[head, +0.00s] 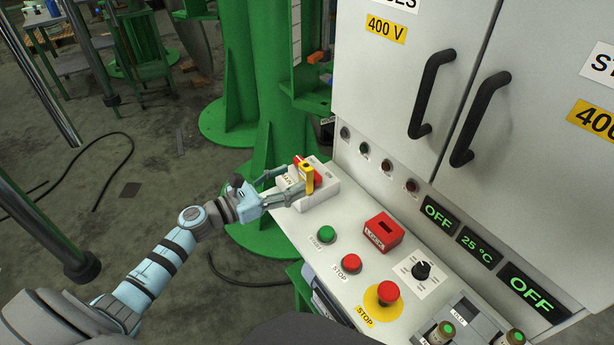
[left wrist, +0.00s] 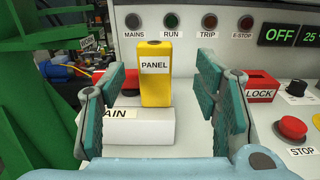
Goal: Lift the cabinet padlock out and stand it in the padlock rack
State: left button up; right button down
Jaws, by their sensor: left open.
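The yellow padlock (head: 307,176), labelled PANEL in the left wrist view (left wrist: 155,82), stands upright at the white MAIN switch box (head: 318,193), in front of a red part. Its shackle cannot be made out. My left gripper (head: 287,184) is open, with one finger on each side of the padlock and gaps visible on both sides in the left wrist view (left wrist: 160,78). A red box marked LOCK (head: 384,231), apparently the padlock rack, sits on the panel to the right; it also shows in the left wrist view (left wrist: 262,88). My right gripper is out of view.
The sloping panel carries a green START button (head: 326,233), a red STOP button (head: 346,260), a larger emergency stop (head: 387,293) and a rotary knob (head: 422,270). Cabinet doors with black handles (head: 432,92) rise behind. A green column (head: 232,60) stands left of the panel.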

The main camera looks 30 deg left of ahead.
aim_at(302, 171)
pick_arm(q)
jog(key=x, duration=0.5)
jog(key=shift+w+a+r, duration=0.15)
jog(key=shift+w+r, duration=0.1)
jog(key=shift+w, duration=0.05)
jog(key=shift+w+d+f, duration=0.15)
jog(key=shift+w+d, duration=0.05)
jog(key=shift+w, duration=0.15)
jog(key=shift+s, duration=0.1)
grip_shut()
